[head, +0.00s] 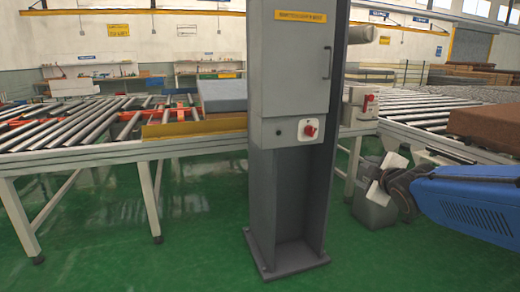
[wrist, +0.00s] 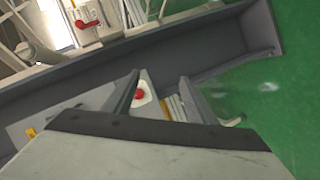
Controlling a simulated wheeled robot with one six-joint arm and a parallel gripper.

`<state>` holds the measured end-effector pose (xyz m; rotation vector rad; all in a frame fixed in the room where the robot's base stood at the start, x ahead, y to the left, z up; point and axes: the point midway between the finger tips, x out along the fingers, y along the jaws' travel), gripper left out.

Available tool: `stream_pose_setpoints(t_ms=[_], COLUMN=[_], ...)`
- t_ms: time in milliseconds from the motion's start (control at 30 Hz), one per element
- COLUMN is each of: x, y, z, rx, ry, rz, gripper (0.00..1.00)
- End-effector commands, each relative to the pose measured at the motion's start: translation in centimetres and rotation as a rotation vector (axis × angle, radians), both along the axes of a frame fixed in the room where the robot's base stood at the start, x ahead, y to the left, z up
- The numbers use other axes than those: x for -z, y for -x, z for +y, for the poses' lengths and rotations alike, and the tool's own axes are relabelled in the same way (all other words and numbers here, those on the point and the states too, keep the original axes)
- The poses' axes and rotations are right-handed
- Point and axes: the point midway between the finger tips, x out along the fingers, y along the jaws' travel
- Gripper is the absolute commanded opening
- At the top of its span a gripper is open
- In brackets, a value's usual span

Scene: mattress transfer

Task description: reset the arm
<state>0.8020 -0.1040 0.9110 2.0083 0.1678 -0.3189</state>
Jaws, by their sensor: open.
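My arm shows at the right of the head view as a blue link (head: 470,206). I cannot clearly make out the fingers there. In the wrist view my gripper (wrist: 158,88) is open, with its two dark fingers apart and nothing between them. Beyond the fingers is the grey cabinet (wrist: 215,45), tilted in the picture, with its red knob (wrist: 140,94) seen through the gap. In the head view the tall grey cabinet (head: 290,75) stands upright in the middle, with the red knob (head: 310,130) on its front.
A roller conveyor (head: 75,128) runs at the left, with a grey-blue mattress (head: 222,95) partly behind the cabinet. Another conveyor (head: 440,104) at the right carries a brown mattress (head: 488,126). A small box with a red switch (head: 368,102) stands beside it. The green floor (head: 110,235) at front left is clear.

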Motion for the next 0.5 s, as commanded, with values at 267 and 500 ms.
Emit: stream_pose_setpoints(t_ms=[267, 500], x=[5.7, 11.1], y=[10.9, 21.7], z=[-1.2, 0.6], rx=[0.302, 0.550], ry=[-0.367, -0.663], rz=[0.270, 0.523], gripper=[0.51, 0.51])
